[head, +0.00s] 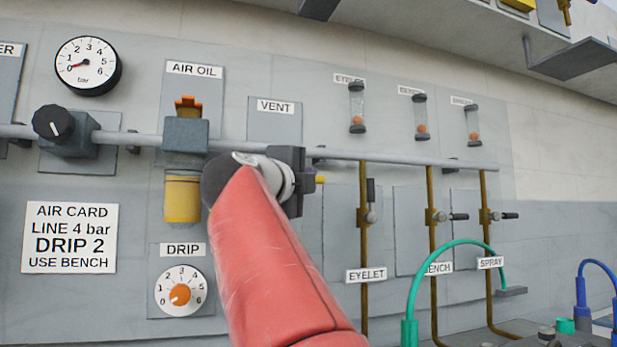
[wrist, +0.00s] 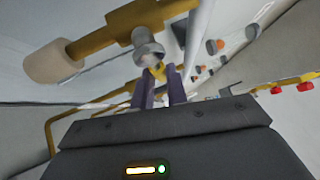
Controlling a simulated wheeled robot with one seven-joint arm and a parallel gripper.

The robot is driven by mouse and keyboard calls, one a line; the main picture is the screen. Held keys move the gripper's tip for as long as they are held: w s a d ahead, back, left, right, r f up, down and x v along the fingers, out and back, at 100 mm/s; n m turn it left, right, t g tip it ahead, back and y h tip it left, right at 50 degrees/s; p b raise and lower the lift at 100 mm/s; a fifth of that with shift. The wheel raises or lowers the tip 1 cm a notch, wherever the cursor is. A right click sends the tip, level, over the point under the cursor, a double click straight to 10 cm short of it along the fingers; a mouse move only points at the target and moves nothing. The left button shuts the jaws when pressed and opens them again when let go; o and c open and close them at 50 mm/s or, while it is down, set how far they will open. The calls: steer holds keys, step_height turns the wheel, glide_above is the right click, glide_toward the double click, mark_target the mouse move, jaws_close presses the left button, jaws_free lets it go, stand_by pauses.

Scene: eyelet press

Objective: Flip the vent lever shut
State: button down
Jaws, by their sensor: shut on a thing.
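The VENT label (head: 277,106) is on a grey plate above the air pipe in the head view. My arm and gripper (head: 300,180) cover the vent valve below it, so most of the valve is hidden there. A small yellow piece sticks out just right of my gripper. In the wrist view the two purple fingers of my gripper (wrist: 161,88) are closed around the yellow vent lever (wrist: 159,71), just below a grey round fitting (wrist: 148,46) on a brass pipe (wrist: 118,28). The lever's exact angle is hard to tell.
The grey air pipe (head: 232,146) runs across the panel. The air oil unit (head: 186,133) and DRIP dial (head: 181,291) stand left of my arm. The EYELET valve (head: 370,215) on its brass pipe is close on the right. A green hose (head: 447,247) arches further right.

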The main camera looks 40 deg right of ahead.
steer(key=shift+f, duration=0.15)
stand_by(0.3)
steer(key=c, duration=1.4)
jaws_free()
steer(key=b+v, duration=0.1)
steer(key=v, duration=0.6)
steer(key=shift+s+a+b, duration=0.15)
steer(key=shift+a+b, duration=0.2)
steer(key=shift+b, duration=0.05)
